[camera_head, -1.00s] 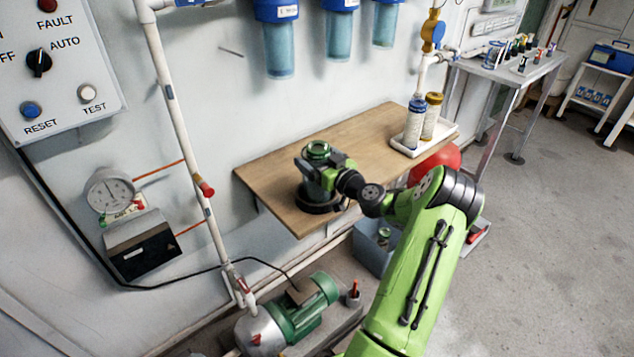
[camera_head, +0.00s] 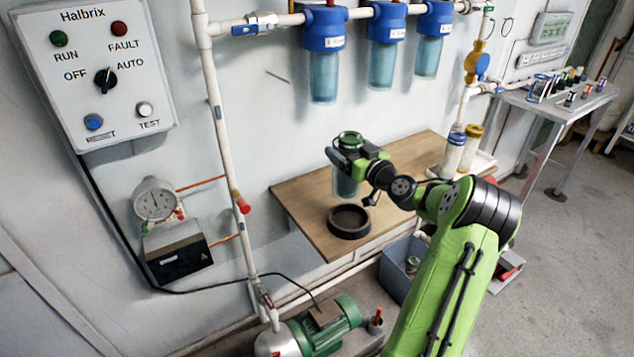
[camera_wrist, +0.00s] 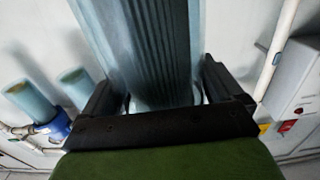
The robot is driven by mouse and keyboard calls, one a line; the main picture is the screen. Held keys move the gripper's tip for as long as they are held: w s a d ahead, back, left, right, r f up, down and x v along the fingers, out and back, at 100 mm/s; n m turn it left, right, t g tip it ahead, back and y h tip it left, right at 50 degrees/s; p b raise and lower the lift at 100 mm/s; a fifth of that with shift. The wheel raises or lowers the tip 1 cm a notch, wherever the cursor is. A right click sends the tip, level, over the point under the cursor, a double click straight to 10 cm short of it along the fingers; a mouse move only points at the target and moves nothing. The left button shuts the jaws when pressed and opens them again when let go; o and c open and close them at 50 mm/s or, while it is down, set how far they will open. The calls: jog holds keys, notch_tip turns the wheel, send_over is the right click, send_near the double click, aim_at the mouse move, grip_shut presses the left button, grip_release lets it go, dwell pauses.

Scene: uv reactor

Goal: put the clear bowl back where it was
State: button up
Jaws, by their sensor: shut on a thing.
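The clear bowl (camera_head: 345,184) is a bluish see-through cylinder, held upright above the wooden shelf. In the wrist view, the clear bowl (camera_wrist: 140,40) fills the upper middle, with dark vertical ribs showing through it. My gripper (camera_head: 350,152) is shut around its upper part, with a green rim showing above the jaws. In the wrist view, the jaws of my gripper (camera_wrist: 165,95) stand on both sides of the bowl. A black ring-shaped stand (camera_head: 349,235) sits empty on the shelf, below the bowl. Three blue filter heads (camera_head: 387,22) on the wall each have a bowl beneath.
The wooden shelf (camera_head: 300,197) is mostly bare. A white tray (camera_head: 478,168) with two filter cartridges stands at its right end. A white vertical pipe (camera_head: 218,120) and control panel (camera_head: 90,75) are at left. A green pump motor (camera_head: 335,322) is below.

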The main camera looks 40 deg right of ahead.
jog(key=w+a, duration=0.2)
jog(key=w, duration=0.8)
jog(key=w+a, duration=0.2)
jog(key=w, duration=0.8)
notch_tip(320, 180, down, 9)
jog(key=b, duration=0.2)
jog(key=shift+s+f, duration=0.15)
jog(key=shift+f, duration=0.05)
jog(key=shift+f+b, duration=0.1)
jog(key=shift+b, duration=0.35)
jog(key=o, duration=1.3)
jog(key=shift+f, duration=0.1)
